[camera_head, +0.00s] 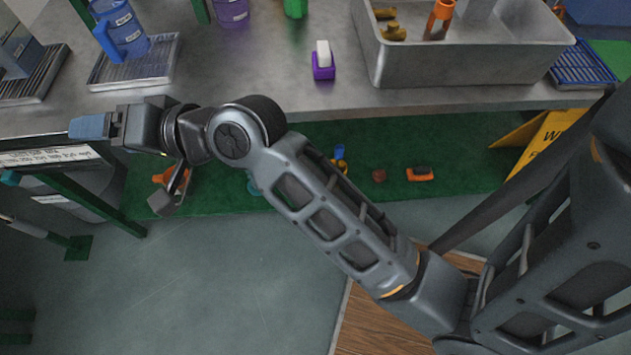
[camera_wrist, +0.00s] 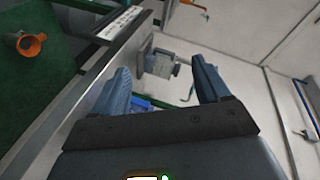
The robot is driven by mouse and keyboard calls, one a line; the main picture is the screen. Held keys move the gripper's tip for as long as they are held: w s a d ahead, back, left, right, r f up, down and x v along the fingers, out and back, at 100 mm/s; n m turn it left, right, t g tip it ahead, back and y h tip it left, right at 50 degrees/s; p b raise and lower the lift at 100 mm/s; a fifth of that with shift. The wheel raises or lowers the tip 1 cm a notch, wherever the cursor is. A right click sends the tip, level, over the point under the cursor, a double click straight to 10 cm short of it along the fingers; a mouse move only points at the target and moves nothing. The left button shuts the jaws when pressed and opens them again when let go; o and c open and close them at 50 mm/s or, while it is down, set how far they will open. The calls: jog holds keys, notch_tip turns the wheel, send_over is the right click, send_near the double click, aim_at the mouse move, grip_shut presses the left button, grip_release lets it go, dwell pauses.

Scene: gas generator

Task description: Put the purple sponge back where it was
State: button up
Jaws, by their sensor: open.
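The purple sponge (camera_head: 323,66), a small block with a white part on top, stands on the metal counter (camera_head: 260,75) near the middle, left of the sink-like metal basin. My gripper (camera_head: 88,127) is far to the left of it, over the counter's front edge, pointing left. In the wrist view my gripper (camera_wrist: 162,70) has its two blue fingers spread apart with nothing held between them. The sponge does not show in the wrist view.
A metal basin (camera_head: 400,68) holds brownish pieces and an orange item. A blue jug (camera_head: 122,32) stands on a ridged tray (camera_head: 105,78). A purple container (camera_head: 232,12) is at the back. A yellow sign (camera_head: 540,135) stands at the right. Counter around the sponge is clear.

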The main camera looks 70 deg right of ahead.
jog(key=s+a+f+h, duration=0.25)
jog(key=s+f, duration=0.25)
jog(key=s, duration=0.6)
jog(key=s+d+r+n, duration=0.1)
jog(key=s+n, duration=0.4)
jog(key=s, duration=0.6)
jog(key=s+d+r+n, duration=0.1)
jog(key=s+d+n, duration=0.2)
jog(key=s, duration=0.9)
jog(key=n, duration=0.3)
jog(key=shift+s+d+r, duration=0.15)
jog(key=shift+s, duration=0.15)
